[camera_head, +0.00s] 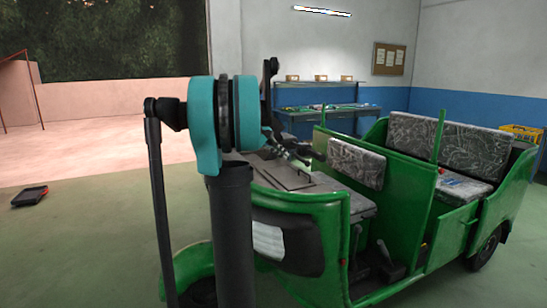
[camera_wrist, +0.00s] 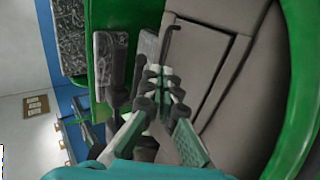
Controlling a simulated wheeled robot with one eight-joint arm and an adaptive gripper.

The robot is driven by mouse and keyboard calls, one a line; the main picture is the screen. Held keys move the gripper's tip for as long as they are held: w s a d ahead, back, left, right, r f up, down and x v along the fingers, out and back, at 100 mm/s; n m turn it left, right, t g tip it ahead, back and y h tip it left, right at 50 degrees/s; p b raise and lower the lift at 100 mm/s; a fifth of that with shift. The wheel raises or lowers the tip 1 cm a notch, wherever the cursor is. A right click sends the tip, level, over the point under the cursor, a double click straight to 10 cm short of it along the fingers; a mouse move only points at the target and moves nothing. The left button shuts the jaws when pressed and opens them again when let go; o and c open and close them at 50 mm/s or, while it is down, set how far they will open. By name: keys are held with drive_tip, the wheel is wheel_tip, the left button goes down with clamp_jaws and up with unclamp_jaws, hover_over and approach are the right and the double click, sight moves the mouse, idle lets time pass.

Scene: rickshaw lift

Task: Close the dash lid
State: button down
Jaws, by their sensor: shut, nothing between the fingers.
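The dash lid (camera_wrist: 203,55) is a grey-brown panel in the dash of the green rickshaw, outlined by a dark gap in the wrist view. It also shows in the head view (camera_head: 287,173), lying nearly flat. I cannot tell whether it is fully flush. A thin dark bent handle (camera_wrist: 171,40) shows at its edge. My gripper (camera_wrist: 164,76) is shut and empty, its fingertips over the dash close to the handle. I cannot tell whether they touch it. In the head view my gripper (camera_head: 306,153) is above the dash, partly hidden by my arm.
The green rickshaw (camera_head: 400,215) has patterned seats (camera_head: 356,163) behind the dash and a raised green side post. A workbench (camera_head: 335,108) stands against the back wall.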

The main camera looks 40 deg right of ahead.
sight(307, 179)
drive_tip(key=d+f+y, duration=0.1)
drive_tip(key=d+y, duration=0.2)
drive_tip(key=s+d+f+t+y, duration=0.1)
drive_tip(key=d+y, duration=0.2)
drive_tip(key=s+d+f+t+y, duration=0.1)
drive_tip(key=d+f+y, duration=0.1)
drive_tip(key=d, duration=0.1)
drive_tip(key=shift+s+d+y, duration=0.15)
drive_tip(key=shift+d+y, duration=0.15)
drive_tip(key=shift+y, duration=0.1)
drive_tip(key=shift+s+d+f, duration=0.15)
drive_tip(key=shift+d+f, duration=0.35)
drive_tip(key=shift+f, duration=0.35)
drive_tip(key=shift+s+d+f, duration=0.1)
drive_tip(key=shift+d+f, duration=0.4)
drive_tip(key=shift+f, duration=0.3)
